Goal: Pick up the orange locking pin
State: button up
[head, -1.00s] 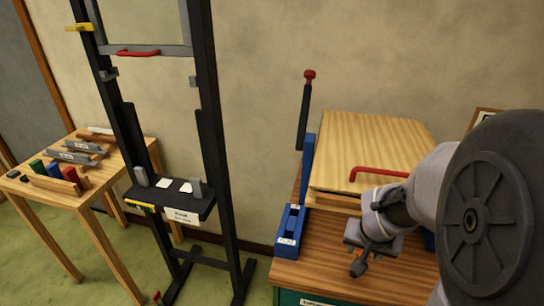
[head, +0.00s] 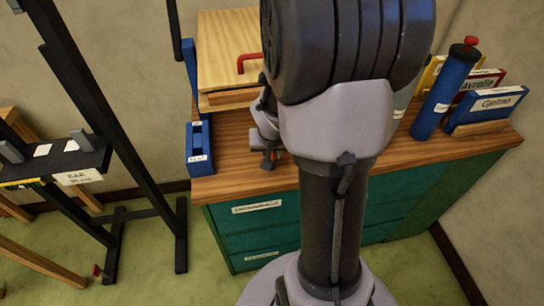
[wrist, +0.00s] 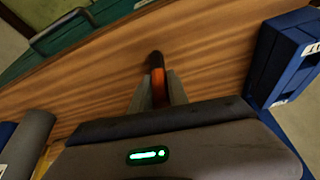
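The orange locking pin (wrist: 158,84) shows in the wrist view as an orange shaft with a dark end. It sits between the two grey fingers of my gripper (wrist: 158,94), which press against both its sides. Its dark end sticks out past the fingertips, over the wooden top (wrist: 215,62). In the head view my gripper (head: 268,150) is small and low near the front of the cabinet top (head: 228,165), partly hidden by my arm. The pin is hard to make out there.
A blue holder (head: 199,148) stands left of my gripper. Behind is a wooden box (head: 225,45) with a red handle (head: 246,60). A blue cylinder (head: 444,95) and several boxes (head: 490,104) stand right. A black easel (head: 95,105) stands left.

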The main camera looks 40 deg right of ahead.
grip_shut()
